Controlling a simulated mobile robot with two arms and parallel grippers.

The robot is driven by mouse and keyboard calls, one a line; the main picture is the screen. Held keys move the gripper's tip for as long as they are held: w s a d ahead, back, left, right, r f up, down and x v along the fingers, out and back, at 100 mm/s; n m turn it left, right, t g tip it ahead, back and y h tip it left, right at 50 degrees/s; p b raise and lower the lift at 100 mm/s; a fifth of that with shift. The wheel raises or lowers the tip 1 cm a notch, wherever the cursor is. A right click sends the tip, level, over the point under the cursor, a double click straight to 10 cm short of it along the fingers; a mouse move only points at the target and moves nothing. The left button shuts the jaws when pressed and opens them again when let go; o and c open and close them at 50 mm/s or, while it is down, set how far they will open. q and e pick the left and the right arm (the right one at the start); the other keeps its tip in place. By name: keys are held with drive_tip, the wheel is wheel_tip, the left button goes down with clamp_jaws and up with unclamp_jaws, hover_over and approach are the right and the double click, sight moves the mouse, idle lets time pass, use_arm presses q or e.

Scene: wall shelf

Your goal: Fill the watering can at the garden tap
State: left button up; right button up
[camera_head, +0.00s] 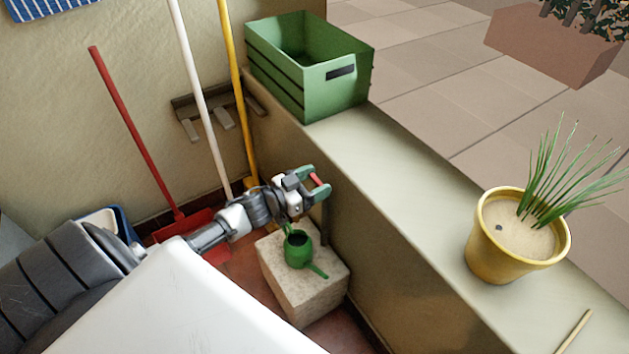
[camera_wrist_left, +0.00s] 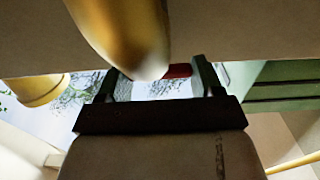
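The green watering can (camera_head: 298,251) stands on a pale stone block (camera_head: 312,285) by the low wall, its spout toward the lower right. My left gripper (camera_head: 316,181) is above and behind the can, close to the wall. A red bar (camera_head: 319,180), apparently the tap handle, shows between its fingers. The left wrist view shows my left gripper (camera_wrist_left: 160,80) with fingers spread, the red bar (camera_wrist_left: 178,70) between or just beyond them. A large brass part (camera_wrist_left: 122,30), apparently the tap, fills the upper middle there. I cannot tell whether water runs. My right gripper is not in view.
A green crate (camera_head: 340,85) and a yellow pot (camera_head: 487,245) with a grassy plant stand on the wall ledge (camera_head: 410,185). A red-handled tool (camera_head: 130,125), a white pole (camera_head: 197,90) and a yellow pole (camera_head: 235,70) lean at the left wall.

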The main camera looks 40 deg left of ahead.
use_arm(q)
drive_tip(key=o, duration=0.4)
drive_tip(key=shift+p+v, duration=1.05)
drive_tip(key=shift+v, duration=4.35)
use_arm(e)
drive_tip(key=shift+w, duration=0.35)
